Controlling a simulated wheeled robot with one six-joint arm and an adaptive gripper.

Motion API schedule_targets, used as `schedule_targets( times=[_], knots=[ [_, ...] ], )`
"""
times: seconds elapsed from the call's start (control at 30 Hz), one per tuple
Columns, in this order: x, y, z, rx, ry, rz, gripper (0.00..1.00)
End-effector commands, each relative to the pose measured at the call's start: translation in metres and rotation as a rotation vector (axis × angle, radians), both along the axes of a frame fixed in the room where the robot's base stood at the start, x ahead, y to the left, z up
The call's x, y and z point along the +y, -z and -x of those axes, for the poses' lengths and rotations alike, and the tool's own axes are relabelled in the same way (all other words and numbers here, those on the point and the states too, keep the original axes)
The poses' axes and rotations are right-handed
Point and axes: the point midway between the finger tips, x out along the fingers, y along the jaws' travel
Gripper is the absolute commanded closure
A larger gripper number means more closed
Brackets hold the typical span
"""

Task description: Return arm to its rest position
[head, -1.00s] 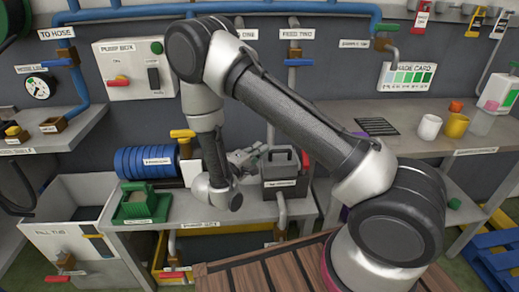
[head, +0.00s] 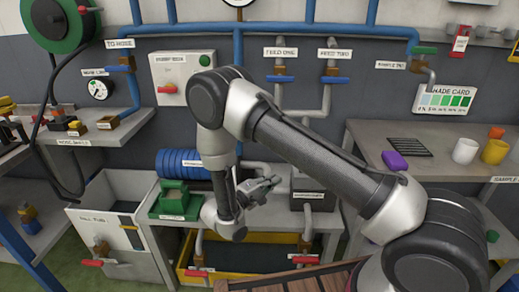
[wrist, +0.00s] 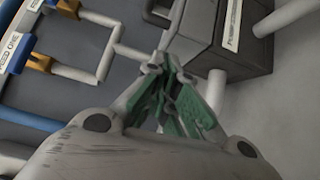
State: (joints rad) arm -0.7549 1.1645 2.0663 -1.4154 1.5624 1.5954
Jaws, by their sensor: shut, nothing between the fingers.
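My gripper (head: 262,188) is over the back bench, in front of the wall pipes, between the green block and the grey box. Its fingers point right in the head view. In the wrist view its green-padded fingertips (wrist: 160,65) come together with nothing held. My arm is bent, with its elbow high and the forearm hanging down toward the bench.
A grey labelled box (head: 312,190) stands right of my gripper; it also shows in the wrist view (wrist: 222,45). A green block (head: 173,197) and blue coiled hose (head: 183,163) lie left. Pump box (head: 182,76) and blue-handled feed valves (head: 334,80) are on the wall.

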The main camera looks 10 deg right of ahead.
Motion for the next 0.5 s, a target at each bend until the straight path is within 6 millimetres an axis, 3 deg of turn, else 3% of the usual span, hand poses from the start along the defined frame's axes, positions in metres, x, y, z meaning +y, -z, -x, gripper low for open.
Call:
schedule_targets(
  times=[0.13,0.27,0.5],
  knots=[
    [-0.015,0.012,0.014,0.214,0.07,0.079,1.0],
    [-0.046,0.021,0.051,0.477,0.203,0.136,1.0],
    [-0.084,-0.029,0.104,0.817,0.422,-0.015,1.0]
  ],
)
